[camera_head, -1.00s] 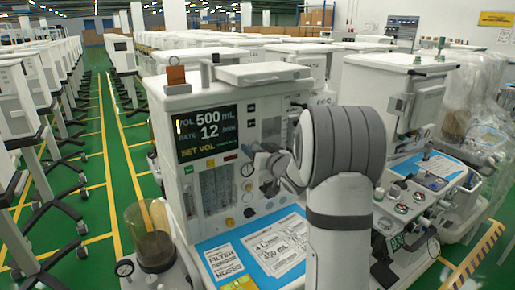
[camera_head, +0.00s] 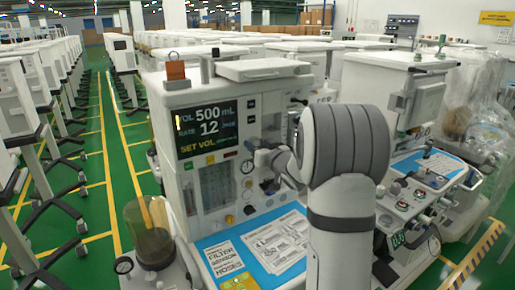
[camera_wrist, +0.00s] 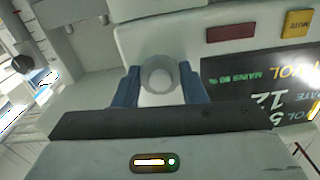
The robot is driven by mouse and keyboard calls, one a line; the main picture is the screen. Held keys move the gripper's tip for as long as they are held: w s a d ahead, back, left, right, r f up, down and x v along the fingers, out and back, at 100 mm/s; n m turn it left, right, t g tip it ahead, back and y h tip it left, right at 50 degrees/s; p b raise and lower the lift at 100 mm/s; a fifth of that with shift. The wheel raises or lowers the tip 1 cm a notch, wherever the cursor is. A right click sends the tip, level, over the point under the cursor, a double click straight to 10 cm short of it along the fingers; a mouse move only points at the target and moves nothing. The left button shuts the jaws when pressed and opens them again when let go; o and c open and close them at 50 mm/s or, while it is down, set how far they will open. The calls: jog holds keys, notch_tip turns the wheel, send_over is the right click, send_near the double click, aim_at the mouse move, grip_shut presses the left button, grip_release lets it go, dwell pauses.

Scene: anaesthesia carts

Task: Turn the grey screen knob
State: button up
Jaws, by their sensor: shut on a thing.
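In the head view my gripper (camera_head: 256,152) reaches the machine's front just right of the screen, and the knob is hidden there. The dark screen (camera_head: 206,130) reads VOL 500 mL, RATE 12 and a yellow SET VOL line. It also shows upside down in the wrist view (camera_wrist: 255,90).
The anaesthesia machine has a worktop with a blue mat (camera_head: 222,262) and printed sheets below my arm. A glass canister (camera_head: 150,240) stands at its left front. Another machine (camera_head: 395,105) stands close on the right. A green aisle (camera_head: 125,165) runs free at the left.

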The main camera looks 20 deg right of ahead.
jog(key=n+b, duration=0.4)
jog(key=b, duration=0.2)
jog(key=shift+n, duration=0.4)
jog(key=o, duration=1)
jog(key=shift+s+d, duration=0.1)
jog(key=shift+s+b, duration=0.35)
jog(key=s, duration=0.3)
jog(key=s+d, duration=0.1)
jog(key=s, duration=0.2)
jog(key=shift+s+d+b, duration=0.2)
jog(key=shift+s+b, duration=0.2)
